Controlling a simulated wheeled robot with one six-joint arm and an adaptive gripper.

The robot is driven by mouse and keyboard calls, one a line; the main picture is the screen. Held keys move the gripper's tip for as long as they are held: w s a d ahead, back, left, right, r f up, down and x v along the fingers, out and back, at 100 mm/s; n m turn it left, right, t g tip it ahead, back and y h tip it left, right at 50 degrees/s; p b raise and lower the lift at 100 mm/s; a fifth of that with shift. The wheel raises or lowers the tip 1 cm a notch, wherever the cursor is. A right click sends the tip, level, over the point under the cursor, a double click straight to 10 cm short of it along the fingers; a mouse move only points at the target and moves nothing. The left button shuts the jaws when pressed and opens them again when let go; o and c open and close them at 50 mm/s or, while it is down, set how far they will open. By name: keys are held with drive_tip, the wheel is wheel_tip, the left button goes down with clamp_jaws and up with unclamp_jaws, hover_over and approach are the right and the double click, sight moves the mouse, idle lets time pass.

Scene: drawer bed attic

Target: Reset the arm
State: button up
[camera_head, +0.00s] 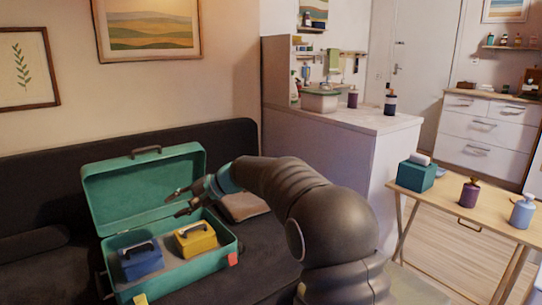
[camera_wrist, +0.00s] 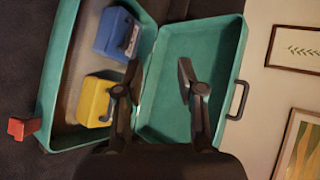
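My gripper (camera_head: 179,201) is open and empty, above the open green suitcase (camera_head: 145,199). In the wrist view the two fingers of my gripper (camera_wrist: 158,78) stand apart with nothing between them. Inside the suitcase base lie a blue box (camera_head: 141,262) and a yellow box (camera_head: 196,240), each with a dark handle. In the wrist view the blue box (camera_wrist: 117,33) and the yellow box (camera_wrist: 94,98) also show, to the left of my fingers. My arm reaches in from the right.
The suitcase lies on a dark sofa (camera_head: 60,180). A grey-white counter (camera_head: 325,140) stands behind my arm.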

drive_tip(key=s+d+f+n+h, duration=0.1)
drive_tip(key=s+d+f+h, duration=0.25)
drive_tip(key=s+d, duration=0.6)
drive_tip(key=s+d+f+n+h, duration=0.15)
drive_tip(key=s+d+h, duration=0.35)
drive_tip(key=d, duration=0.7)
drive_tip(key=s+d+r+t+h, duration=0.1)
drive_tip(key=s+d+t+h, duration=0.2)
drive_tip(key=s+d, duration=1.6)
drive_tip(key=shift+s+d+t+h, duration=0.35)
drive_tip(key=shift+s+t, duration=0.45)
drive_tip(key=shift+s, duration=0.8)
drive_tip(key=shift+r, duration=0.1)
